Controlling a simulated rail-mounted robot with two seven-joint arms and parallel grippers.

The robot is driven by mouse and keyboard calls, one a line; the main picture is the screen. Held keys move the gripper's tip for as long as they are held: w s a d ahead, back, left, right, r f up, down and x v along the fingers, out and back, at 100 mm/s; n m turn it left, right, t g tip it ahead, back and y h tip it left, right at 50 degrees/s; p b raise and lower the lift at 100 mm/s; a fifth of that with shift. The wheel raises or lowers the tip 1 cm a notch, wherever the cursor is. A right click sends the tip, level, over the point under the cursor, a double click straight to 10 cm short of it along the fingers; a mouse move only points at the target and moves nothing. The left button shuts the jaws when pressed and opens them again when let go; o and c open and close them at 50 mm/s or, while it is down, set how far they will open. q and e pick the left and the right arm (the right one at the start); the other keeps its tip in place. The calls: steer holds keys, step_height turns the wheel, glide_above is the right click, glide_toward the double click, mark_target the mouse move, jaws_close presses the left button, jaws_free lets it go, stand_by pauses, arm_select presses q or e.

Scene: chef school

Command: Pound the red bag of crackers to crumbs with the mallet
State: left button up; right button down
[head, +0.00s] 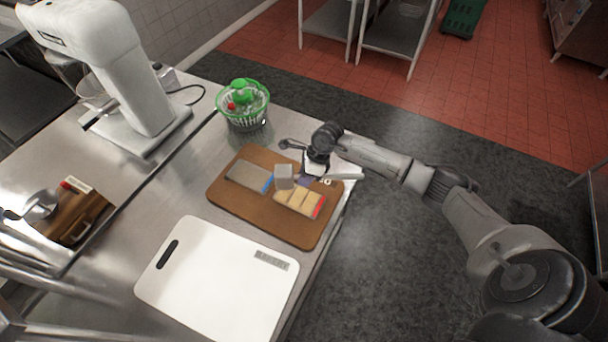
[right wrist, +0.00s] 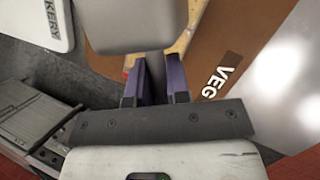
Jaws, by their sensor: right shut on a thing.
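The red bag of crackers (head: 299,201) lies flat on the brown cutting board (head: 235,215), its red strip at the right end and pale cracker blocks showing inside. My right gripper (head: 306,178) is shut on the handle of the mallet (head: 284,175). The grey block head is beside the upper left edge of the bag in the head view; whether it touches cannot be told. In the right wrist view, the mallet head (right wrist: 130,22) sits beyond the purple fingers (right wrist: 152,75) and hides most of the bag.
A second bag (head: 246,175) with a blue strip and greyish contents lies left on the brown board. A white cutting board (head: 220,285) is nearer. A green-lidded basket (head: 243,105) and white stand mixer (head: 125,90) stand behind. The counter edge runs just right of the boards.

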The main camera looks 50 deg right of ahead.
arm_select(q)
steer(key=shift+d+f, duration=0.1)
arm_select(e)
steer(key=shift+f, duration=0.2)
steer(key=shift+f+b, duration=0.4)
arm_select(q)
steer(key=f+b, duration=0.2)
steer(key=f, duration=0.1)
steer(key=shift+a+f, duration=0.15)
steer(key=shift+a, duration=0.05)
arm_select(e)
step_height(320, 180, down, 3)
steer(key=shift+r, duration=0.25)
arm_select(q)
steer(key=shift+r, duration=0.25)
arm_select(e)
steer(key=shift+r, duration=0.15)
